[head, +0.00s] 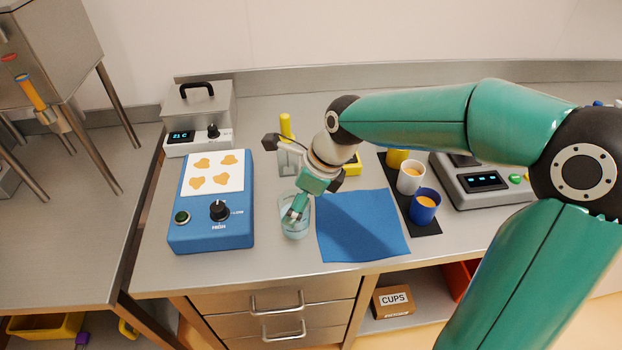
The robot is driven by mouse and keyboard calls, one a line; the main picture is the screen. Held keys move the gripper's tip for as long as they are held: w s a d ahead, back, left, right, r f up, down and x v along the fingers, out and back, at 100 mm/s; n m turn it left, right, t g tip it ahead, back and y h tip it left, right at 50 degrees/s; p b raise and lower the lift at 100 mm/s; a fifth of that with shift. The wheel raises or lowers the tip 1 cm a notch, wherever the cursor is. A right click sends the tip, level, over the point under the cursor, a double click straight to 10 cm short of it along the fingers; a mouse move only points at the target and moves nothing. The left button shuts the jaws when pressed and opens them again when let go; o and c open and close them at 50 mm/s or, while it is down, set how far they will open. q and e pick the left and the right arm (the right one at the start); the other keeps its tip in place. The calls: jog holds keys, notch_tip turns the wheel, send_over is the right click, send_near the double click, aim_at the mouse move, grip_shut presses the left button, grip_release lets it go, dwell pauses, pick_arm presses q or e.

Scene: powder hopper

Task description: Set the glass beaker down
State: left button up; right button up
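The glass beaker (296,230) is clear with a bluish tint, in the head view at the front of the steel bench, between the blue device and the blue cloth. It looks upright. My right gripper (295,213) comes down from above with its fingers at the beaker's rim and looks shut on its wall. The fingers partly hide the rim. I cannot tell whether the beaker's base touches the bench. My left gripper is out of view.
A blue device (212,232) stands left of the beaker and a blue cloth (362,225) lies to its right. Behind is a clear container (287,162) with a yellow-topped item. Cups (424,207) stand on a dark mat; a scale (487,182) is farther right. The bench's front edge is near.

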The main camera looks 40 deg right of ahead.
jog(key=v, duration=0.7)
jog(key=shift+r, duration=0.3)
